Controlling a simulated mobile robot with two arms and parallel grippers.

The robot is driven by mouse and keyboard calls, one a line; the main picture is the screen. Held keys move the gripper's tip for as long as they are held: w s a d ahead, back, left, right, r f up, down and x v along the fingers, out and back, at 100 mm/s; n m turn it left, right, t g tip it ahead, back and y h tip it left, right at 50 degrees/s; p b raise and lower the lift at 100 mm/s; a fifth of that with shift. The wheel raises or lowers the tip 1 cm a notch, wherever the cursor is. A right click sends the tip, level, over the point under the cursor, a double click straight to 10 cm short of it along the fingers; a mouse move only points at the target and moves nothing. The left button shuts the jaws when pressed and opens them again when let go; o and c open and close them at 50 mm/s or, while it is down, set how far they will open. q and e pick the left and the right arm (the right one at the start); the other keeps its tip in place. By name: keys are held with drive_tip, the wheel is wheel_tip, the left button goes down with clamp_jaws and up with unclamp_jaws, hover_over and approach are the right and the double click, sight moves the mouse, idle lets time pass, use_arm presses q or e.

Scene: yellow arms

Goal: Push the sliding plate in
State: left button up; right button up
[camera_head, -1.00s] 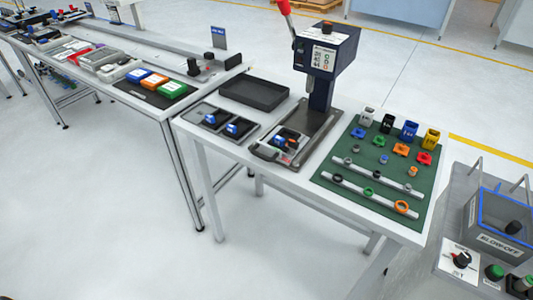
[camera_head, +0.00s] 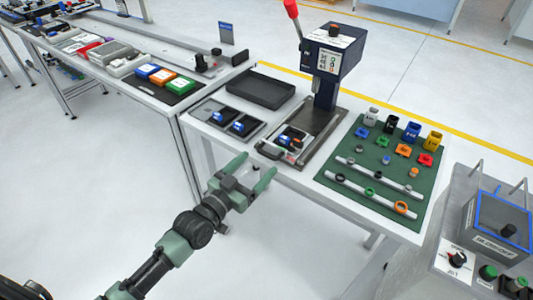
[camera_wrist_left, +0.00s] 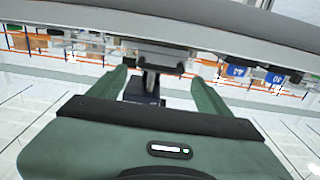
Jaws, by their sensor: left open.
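The sliding plate (camera_head: 283,153) lies on the grey base of the bench press (camera_head: 327,70), at its front end near the table edge. It has a dark handle (camera_head: 268,152) at its front and carries a small fixture with blue, orange and dark parts. My left gripper (camera_head: 254,170) is open and empty, in front of the table edge, short of the handle, with its green fingers toward the plate. In the left wrist view the fingers (camera_wrist_left: 162,88) are spread apart, with a grey block between and beyond them. My right gripper is not in view.
A black tray (camera_head: 259,90) and a two-part holder (camera_head: 228,120) are left of the press. A green mat (camera_head: 375,175) with several coloured parts and two rails is to the right. A grey blow-off station (camera_head: 490,225) stands at the far right.

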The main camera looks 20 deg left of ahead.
sight(267, 154)
use_arm(q)
drive_tip(key=x, duration=0.5)
drive_tip(key=shift+w+d, duration=0.1)
drive_tip(key=shift+w, duration=0.2)
clamp_jaws()
drive_tip(key=b+x, duration=0.1)
drive_tip(key=x, duration=0.1)
drive_tip(key=b+x, duration=0.1)
drive_tip(key=x, duration=0.2)
drive_tip(key=b+x, duration=0.1)
drive_tip(key=x, duration=0.2)
drive_tip(key=shift+f, duration=0.3)
drive_tip(key=shift+w+d+r, duration=0.1)
drive_tip(key=shift+w, duration=0.2)
unclamp_jaws()
